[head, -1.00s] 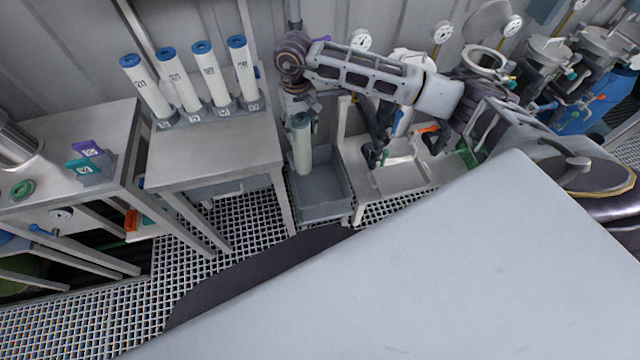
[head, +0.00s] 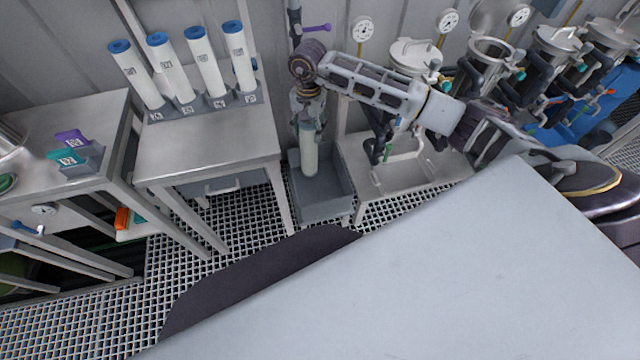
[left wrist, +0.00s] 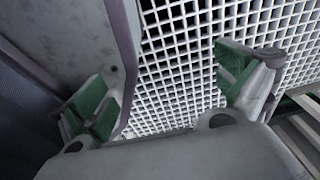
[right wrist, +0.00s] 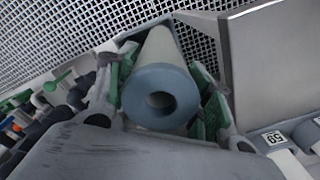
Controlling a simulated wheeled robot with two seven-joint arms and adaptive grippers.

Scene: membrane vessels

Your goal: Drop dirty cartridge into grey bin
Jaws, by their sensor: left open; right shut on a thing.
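The dirty cartridge (head: 309,153) is a pale cream tube with a grey-blue end ring, held upright. My right gripper (head: 307,122) is shut on its top end. In the right wrist view the ring of the cartridge (right wrist: 160,96) sits between the green finger pads. The grey bin (head: 326,208) stands on the floor between two tables. The cartridge's lower end is over or inside the bin's opening; I cannot tell its height above the bin's floor. My left gripper (left wrist: 170,90) is open and empty above the floor grating in the left wrist view.
Several blue-capped cartridges (head: 172,68) stand in a rack on the metal table (head: 213,150) left of the bin. A table with a shallow tray (head: 405,178) is close on the bin's right. Lidded vessels and gauges line the back wall. Grating floor is open in front.

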